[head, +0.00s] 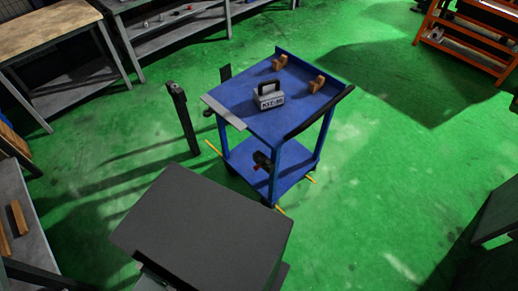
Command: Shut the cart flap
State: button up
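A blue two-shelf cart (246,80) stands in the middle of the head view. A light grey plate (224,112), which looks like the flap, runs along the cart top's near left edge. It looks about level with the top and extends outward; its exact angle is hard to tell. A dark bar (322,110) runs along the cart's right edge. My gripper is not recognisable in this view.
A grey labelled block with a handle (268,98) and two brown blocks (317,84) sit on the cart top. A dark post (184,120) stands left of the cart. Workbenches line the upper left, and an orange rack (466,45) stands upper right. Green floor right of the cart is clear.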

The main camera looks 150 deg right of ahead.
aim_at(222, 112)
jog(key=z, duration=0.35)
jog(key=i, duration=0.25)
jog(key=z, duration=3.2)
jog(key=i, duration=0.6)
jog(key=z, duration=0.3)
